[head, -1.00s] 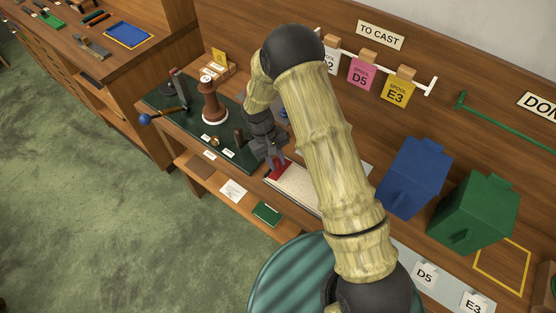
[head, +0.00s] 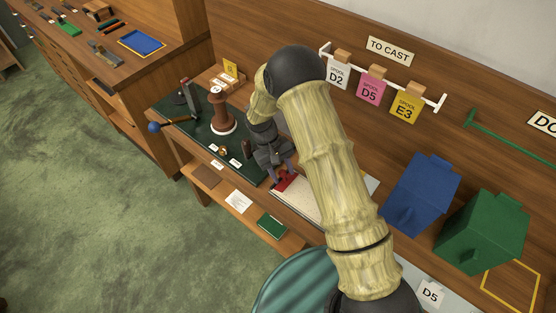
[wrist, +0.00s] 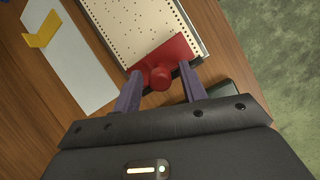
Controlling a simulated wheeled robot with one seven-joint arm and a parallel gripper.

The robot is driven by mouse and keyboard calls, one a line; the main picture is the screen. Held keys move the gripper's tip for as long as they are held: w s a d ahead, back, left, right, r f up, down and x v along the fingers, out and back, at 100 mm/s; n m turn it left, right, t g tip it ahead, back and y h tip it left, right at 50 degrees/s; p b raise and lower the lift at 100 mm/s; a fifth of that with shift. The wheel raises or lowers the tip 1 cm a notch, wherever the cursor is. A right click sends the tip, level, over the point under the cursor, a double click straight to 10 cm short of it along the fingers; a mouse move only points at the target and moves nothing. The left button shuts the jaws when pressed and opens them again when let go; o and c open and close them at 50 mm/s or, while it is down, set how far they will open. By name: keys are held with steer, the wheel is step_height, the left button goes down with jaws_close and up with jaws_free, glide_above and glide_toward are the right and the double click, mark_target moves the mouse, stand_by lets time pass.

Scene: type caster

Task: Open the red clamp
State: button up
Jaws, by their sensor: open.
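The red clamp (wrist: 172,54) lies across the near end of a pale, dotted sheet or board (wrist: 146,22) in the wrist view. Its round red knob (wrist: 160,78) sticks up toward my camera. My gripper (wrist: 160,73) is open, with one dark finger on each side of the knob. I cannot tell whether the fingers touch it. In the head view the clamp (head: 285,181) is a small red patch under my gripper (head: 281,174), partly hidden by the fingers and my arm.
The dark green mat (head: 234,151) holds a brown spool-like post (head: 219,110). A blue box (head: 421,190) and a green box (head: 484,230) stand right of my arm. A green book (head: 272,226) lies on the lower shelf. Spool tags hang on the back wall.

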steer(key=b+v, duration=0.3)
steer(key=v, duration=1.4)
steer(key=shift+r, duration=0.1)
steer(key=s+d+r+m+t+y, duration=0.1)
steer(key=s+d+m+t+y, duration=0.1)
steer(key=s+d, duration=0.7)
steer(key=s+d+r+m+t+y, duration=0.1)
steer(key=s+d+m+t, duration=0.2)
steer(key=s+d, duration=0.6)
steer(key=d, duration=0.2)
steer(key=shift+d+r+m+t+y, duration=0.3)
steer(key=shift+r+m+y, duration=0.05)
steer(key=shift+m+y, duration=0.05)
steer(key=shift+c, duration=0.6)
steer(key=shift+w+f, duration=0.1)
